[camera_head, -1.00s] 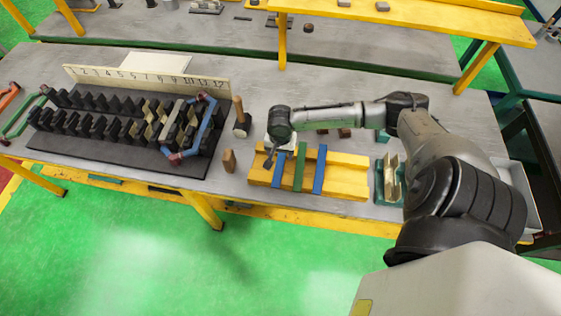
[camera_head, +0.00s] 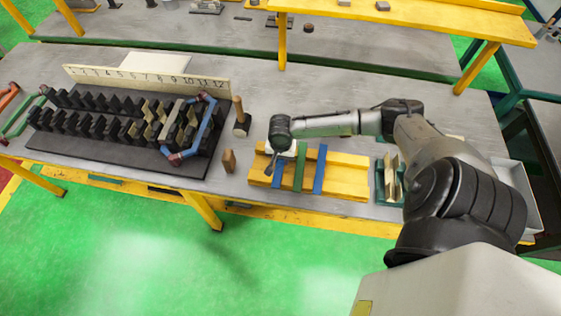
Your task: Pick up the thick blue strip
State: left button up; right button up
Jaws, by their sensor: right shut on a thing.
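A yellow wooden block (camera_head: 350,183) at the front of the table carries two blue strips with a green strip (camera_head: 301,172) between them. The left blue strip (camera_head: 278,177) is partly hidden by my right gripper (camera_head: 269,168). The right blue strip (camera_head: 320,170) lies apart from the gripper, in plain view. My right gripper points down at the left end of the block and is shut on the left blue strip. I cannot tell whether this strip is clear of the block. My left gripper is not in view.
Left of the block stand a small wooden piece (camera_head: 229,161) and a mallet (camera_head: 241,119). Further left is a black rack (camera_head: 110,160) with a numbered board (camera_head: 150,80) behind it. A green holder with pale pieces (camera_head: 390,178) stands to the right.

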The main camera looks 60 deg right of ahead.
jog(key=c, duration=0.4)
